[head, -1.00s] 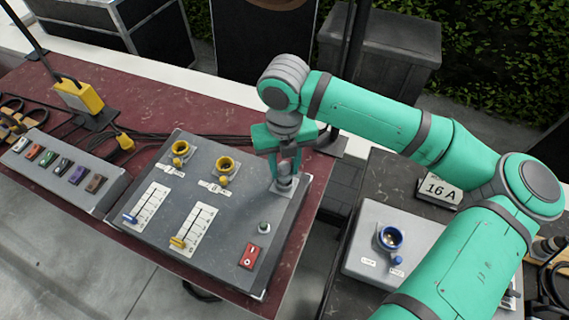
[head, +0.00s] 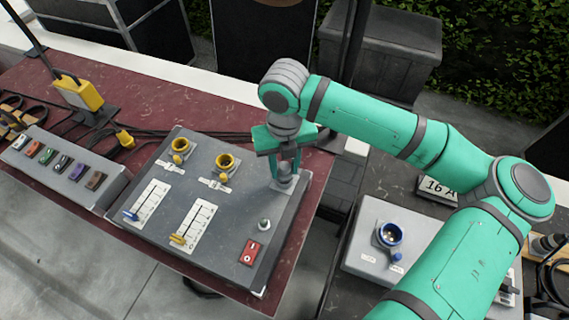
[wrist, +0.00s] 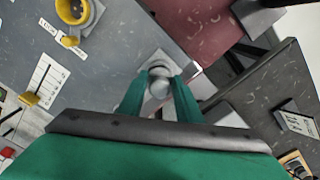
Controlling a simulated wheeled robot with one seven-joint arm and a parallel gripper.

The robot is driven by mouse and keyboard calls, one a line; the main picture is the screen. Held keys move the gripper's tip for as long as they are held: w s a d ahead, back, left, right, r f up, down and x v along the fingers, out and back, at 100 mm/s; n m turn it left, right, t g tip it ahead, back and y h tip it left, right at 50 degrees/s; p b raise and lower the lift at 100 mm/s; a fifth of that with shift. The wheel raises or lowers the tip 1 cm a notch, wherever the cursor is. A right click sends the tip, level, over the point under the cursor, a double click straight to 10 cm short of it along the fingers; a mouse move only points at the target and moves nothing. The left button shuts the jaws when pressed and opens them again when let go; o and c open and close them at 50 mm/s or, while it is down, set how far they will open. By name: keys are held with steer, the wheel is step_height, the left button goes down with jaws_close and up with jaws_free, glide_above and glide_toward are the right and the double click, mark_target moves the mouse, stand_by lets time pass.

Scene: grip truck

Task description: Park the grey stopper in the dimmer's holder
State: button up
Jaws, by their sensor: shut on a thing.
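The dimmer is a grey box (head: 225,215) with two yellow sockets, sliders and a red switch, on the dark red table. Its holder (head: 291,192) is a paler grey plate at the far right corner of the panel, partly covered by my gripper. My gripper (head: 285,176) points down over this corner, its green fingers shut on the grey stopper (head: 284,184). In the wrist view the stopper (wrist: 159,88) sits between my fingertips (wrist: 158,76), over the pale holder plate (wrist: 150,62). I cannot tell how deep the stopper sits in the holder.
A grey box with a blue socket (head: 389,234) stands on the dark case at right, near a "16 A" sign (head: 437,188). A switch strip (head: 65,170) and yellow connectors (head: 85,95) lie at left. Black cables cross the table behind the dimmer.

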mark_target(284, 165)
steer(key=shift+f, duration=0.4)
steer(key=shift+f, duration=0.1)
steer(key=o, duration=1.4)
steer(key=shift+o, duration=0.2)
steer(key=shift+r, duration=2.45)
